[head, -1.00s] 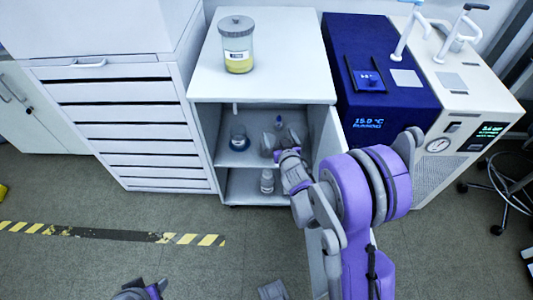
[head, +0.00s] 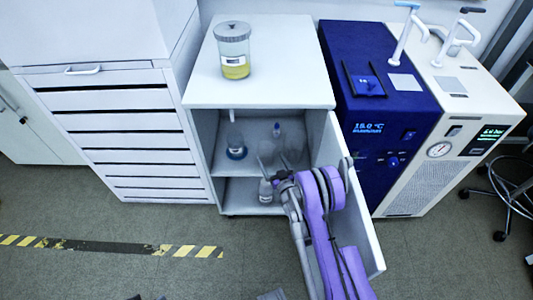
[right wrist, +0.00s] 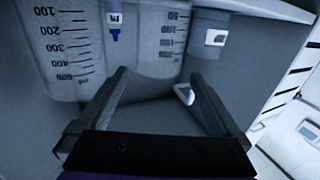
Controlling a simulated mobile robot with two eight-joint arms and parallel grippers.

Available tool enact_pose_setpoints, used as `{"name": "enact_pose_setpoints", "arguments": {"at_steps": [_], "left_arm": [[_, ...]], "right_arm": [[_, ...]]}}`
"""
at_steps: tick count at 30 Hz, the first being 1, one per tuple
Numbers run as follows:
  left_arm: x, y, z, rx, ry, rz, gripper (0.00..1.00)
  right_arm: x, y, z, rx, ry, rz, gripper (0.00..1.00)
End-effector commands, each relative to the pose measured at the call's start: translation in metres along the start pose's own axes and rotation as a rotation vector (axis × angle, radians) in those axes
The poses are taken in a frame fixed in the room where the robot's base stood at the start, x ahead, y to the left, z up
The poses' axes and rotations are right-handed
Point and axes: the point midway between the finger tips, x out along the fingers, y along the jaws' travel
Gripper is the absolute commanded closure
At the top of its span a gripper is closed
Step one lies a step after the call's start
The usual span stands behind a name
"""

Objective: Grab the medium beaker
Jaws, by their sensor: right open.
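Two clear glass beakers stand on the upper shelf of the open cabinet. My left gripper is not visible.
A flask with blue liquid (head: 236,148) and a small blue-capped bottle (head: 277,131) share the shelf. A labelled bottle (head: 265,191) stands below. The open cabinet door (head: 352,205) is close to my right arm. A lidded jar (head: 233,52) stands on top.

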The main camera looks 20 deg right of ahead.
Motion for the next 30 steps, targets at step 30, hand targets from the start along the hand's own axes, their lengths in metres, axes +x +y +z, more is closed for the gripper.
{"name": "enact_pose_setpoints", "arguments": {"at_steps": [30], "left_arm": [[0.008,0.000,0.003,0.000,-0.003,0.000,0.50]], "right_arm": [[0.066,0.001,0.007,0.000,-0.002,0.001,0.31]]}}
